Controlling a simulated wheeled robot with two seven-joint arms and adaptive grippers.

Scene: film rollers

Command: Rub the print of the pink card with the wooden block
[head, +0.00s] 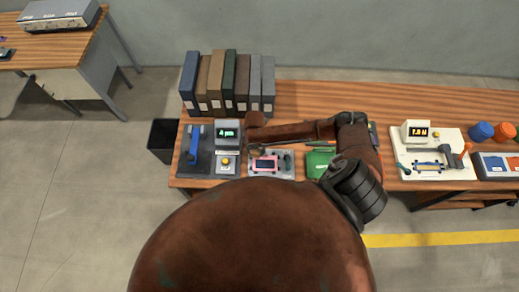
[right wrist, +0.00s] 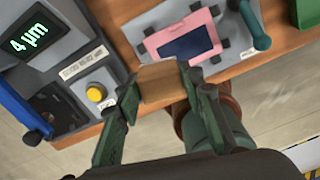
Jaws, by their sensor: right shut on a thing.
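The pink card (right wrist: 184,38) with a dark blue print lies on a light grey fixture (right wrist: 148,18) in the right wrist view. In the head view the card (head: 265,164) lies near the table's front edge. The wooden block (right wrist: 158,82) is between the dark green fingers of my right gripper (right wrist: 160,90), which is shut on it. In the picture the block is just below and left of the card; its height above the fixture cannot be told. In the head view my right forearm largely hides this gripper (head: 252,149). My left gripper is not in view.
Left of the card stand a device with a green display (head: 228,131), a yellow-button box (head: 226,162) and a blue-handled device (head: 194,147). Binders (head: 227,85) stand behind. A green item (head: 318,163) lies to the right. The table edge is close in front.

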